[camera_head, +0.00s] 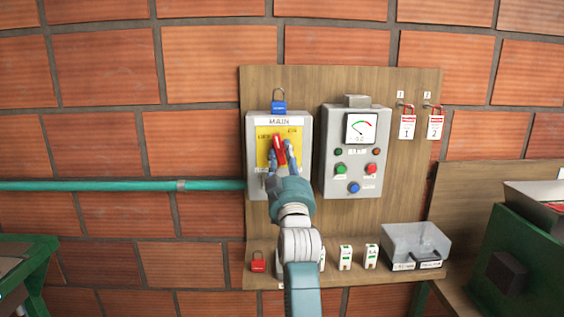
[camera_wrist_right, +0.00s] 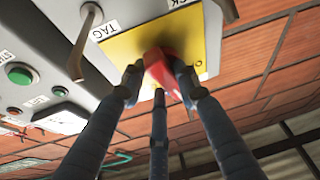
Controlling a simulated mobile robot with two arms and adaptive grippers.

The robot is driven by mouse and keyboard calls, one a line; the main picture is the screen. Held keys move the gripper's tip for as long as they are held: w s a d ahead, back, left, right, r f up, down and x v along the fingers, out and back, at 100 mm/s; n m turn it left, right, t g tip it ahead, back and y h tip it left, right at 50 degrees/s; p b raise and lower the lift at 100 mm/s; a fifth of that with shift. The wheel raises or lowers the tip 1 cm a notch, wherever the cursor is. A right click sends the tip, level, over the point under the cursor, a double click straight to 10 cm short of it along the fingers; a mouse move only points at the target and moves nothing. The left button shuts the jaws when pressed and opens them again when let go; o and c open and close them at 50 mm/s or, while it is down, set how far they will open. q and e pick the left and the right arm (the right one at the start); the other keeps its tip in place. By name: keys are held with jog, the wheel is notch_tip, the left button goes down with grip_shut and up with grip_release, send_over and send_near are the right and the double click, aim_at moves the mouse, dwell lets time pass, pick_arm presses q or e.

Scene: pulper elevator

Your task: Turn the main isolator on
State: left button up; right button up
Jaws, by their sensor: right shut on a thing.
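The main isolator is a grey box (camera_head: 305,128) labelled MAIN with a yellow plate (camera_head: 262,134) and a red handle (camera_head: 278,147). In the head view the handle is tilted, its top leaning left. My right gripper (camera_head: 279,160) is at the handle, its fingers on both sides of it. In the right wrist view the fingers (camera_wrist_right: 158,88) are shut on the red handle (camera_wrist_right: 160,68) in front of the yellow plate (camera_wrist_right: 128,50). The fingers and wrist hide the handle's lower part and the box's lower right. My left gripper is not in view.
A grey control panel (camera_head: 330,165) with a meter and buttons is to the right. Two tags hang on hooks. A teal pipe runs left.

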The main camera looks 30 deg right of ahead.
jog(key=shift+a+r+m+h, duration=0.1)
jog(key=shift+r+m+h, duration=0.15)
jog(key=shift+m, duration=0.3)
jog(key=shift+a+r+m+h, duration=0.1)
jog(key=shift+m+h, duration=0.15)
jog(key=shift+m, duration=0.3)
jog(key=shift+r+m+b, duration=0.1)
jog(key=shift+m+b, duration=0.2)
jog(key=shift+b, duration=0.05)
jog(key=shift+s+r, duration=0.1)
jog(key=shift+r, duration=0.05)
jog(key=o, duration=1.1)
jog(key=shift+g, duration=0.3)
jog(key=shift+w+f, duration=0.25)
jog(key=shift+a+f, duration=0.1)
jog(key=shift+f, duration=0.05)
jog(key=r, duration=0.9)
jog(key=shift+w+a+r, duration=0.15)
jog(key=shift+a+r, duration=0.1)
jog(key=shift+d+r, duration=0.25)
jog(key=shift+r, duration=0.05)
